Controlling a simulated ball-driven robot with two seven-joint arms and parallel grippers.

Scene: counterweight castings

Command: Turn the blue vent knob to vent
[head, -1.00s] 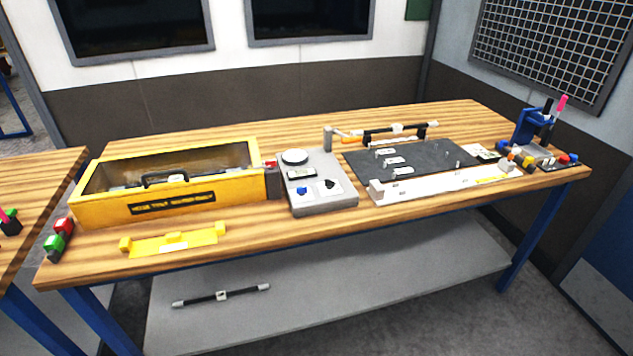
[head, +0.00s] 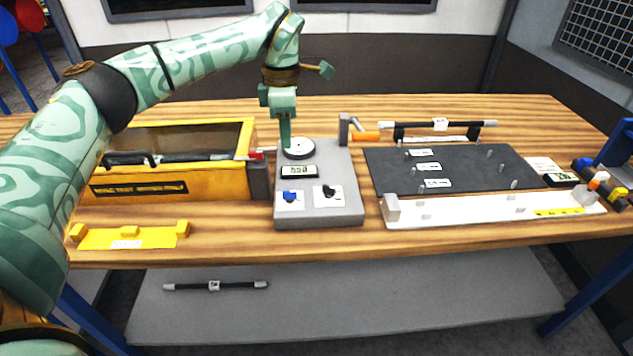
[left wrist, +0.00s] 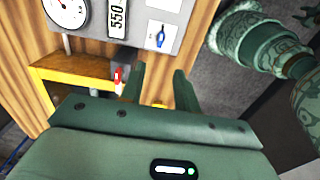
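The blue vent knob (head: 291,197) sits on a white plate at the front left of the grey control box (head: 318,212). It also shows near the top of the left wrist view (left wrist: 160,38), uncovered. My left gripper (head: 285,143) points down and, in the head view, appears just in front of the round dial, behind the knob. In the left wrist view its two fingers (left wrist: 160,85) are apart with nothing held between them, and the knob lies beyond the tips, untouched. The knob's setting label is too small to read. My right gripper does not show.
A black knob (head: 328,193) is right of the blue one. The round dial (head: 299,150) and a display (head: 299,172) are behind. The yellow box (head: 215,183) with a red-tipped part (head: 257,153) stands left. Bare wood lies in front of the control box.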

